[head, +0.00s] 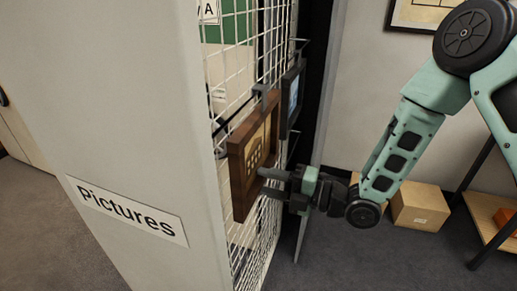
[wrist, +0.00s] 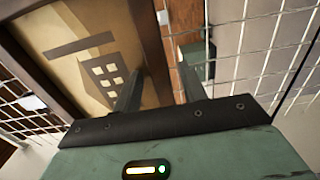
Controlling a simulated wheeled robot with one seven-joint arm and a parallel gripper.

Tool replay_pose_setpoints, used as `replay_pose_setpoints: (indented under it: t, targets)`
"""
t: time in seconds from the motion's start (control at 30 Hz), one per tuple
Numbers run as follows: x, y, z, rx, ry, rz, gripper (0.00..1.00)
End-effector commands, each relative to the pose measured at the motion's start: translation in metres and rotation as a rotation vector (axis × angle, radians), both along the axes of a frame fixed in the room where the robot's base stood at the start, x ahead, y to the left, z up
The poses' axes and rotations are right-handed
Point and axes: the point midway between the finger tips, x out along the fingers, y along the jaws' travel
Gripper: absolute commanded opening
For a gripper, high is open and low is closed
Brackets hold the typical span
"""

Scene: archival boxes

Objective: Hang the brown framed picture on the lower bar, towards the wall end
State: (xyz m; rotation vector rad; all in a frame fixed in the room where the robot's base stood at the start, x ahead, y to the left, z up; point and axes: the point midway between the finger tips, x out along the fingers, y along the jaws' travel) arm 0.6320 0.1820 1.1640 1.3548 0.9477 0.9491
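The brown framed picture (head: 238,171) hangs upright against the white wire mesh of the rack in the head view, with a dark hook (head: 265,96) at its top. Its pale face with a dark building shape (wrist: 101,75) fills the left of the wrist view. My gripper (head: 266,182) is at the picture's right side, low down. Its two fingers are apart, and the wrist view shows the frame's edge (wrist: 149,45) between and beyond them. No grip on the frame shows. Which bar carries the hook is hard to tell.
A dark-framed picture (head: 292,98) hangs just behind, towards the wall. The white mesh (head: 239,45) belongs to a grey cabinet panel labelled Pictures (head: 127,209). A cardboard box (head: 419,207) sits on the floor at right, near a wooden shelf (head: 492,214).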

Motion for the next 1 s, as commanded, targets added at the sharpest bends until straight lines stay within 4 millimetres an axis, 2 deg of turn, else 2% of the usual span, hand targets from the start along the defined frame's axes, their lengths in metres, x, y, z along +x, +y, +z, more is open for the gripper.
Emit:
replay_pose_setpoints:
  t: [0.03, 0.13, 0.17, 0.47, 1.0]
  targets:
    - [0.0, 0.0, 0.0, 0.0, 0.0, 0.0, 0.31]
    - [0.0, 0.0, 0.0, 0.0, 0.0, 0.0, 0.03]
    - [0.0, 0.0, 0.0, 0.0, 0.0, 0.0, 0.0]
    - [0.0, 0.0, 0.004, 0.002, -0.002, 0.0, 0.0]
    - [0.0, 0.0, 0.024, 0.002, -0.004, 0.001, 0.0]
